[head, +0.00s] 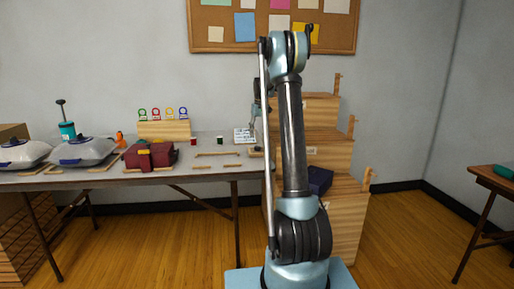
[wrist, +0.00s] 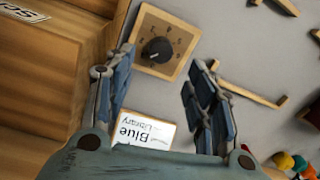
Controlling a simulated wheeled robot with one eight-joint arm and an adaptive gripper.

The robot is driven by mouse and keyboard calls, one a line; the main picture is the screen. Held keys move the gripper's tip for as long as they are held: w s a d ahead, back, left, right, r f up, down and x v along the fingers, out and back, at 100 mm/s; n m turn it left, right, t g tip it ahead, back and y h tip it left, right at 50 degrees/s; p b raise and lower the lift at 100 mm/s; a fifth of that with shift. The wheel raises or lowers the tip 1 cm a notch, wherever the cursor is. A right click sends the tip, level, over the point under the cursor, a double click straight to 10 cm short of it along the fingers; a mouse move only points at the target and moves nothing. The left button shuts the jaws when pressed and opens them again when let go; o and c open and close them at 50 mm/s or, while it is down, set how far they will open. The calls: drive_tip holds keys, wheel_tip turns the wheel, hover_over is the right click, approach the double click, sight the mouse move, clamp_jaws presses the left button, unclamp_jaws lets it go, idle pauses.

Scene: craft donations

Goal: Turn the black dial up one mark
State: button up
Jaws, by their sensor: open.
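The black dial (wrist: 157,48) is a round knob on a square wooden plate (wrist: 186,37) with small marks around it, in the upper middle of the wrist view. The dial's light pointer line shows, but which mark it points to is too small to tell. My gripper (wrist: 159,66) is open and empty, its fingers on either side of the dial's plate in the picture and apart from the knob. In the head view my arm partly hides the gripper and the dial area at the table's right end.
A white sign reading "Blue Library" (wrist: 145,132) lies beside the plate. Wooden stepped boxes (head: 328,151) stand right of the table. Wooden strips (head: 218,154), a red bag (head: 150,155) and domed containers (head: 86,150) sit on the table (head: 215,174). A cork board hangs above.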

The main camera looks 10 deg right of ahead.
sight(257, 148)
drive_tip(key=f, duration=0.7)
drive_tip(key=shift+s+a+f, duration=0.1)
drive_tip(key=shift+a, duration=0.15)
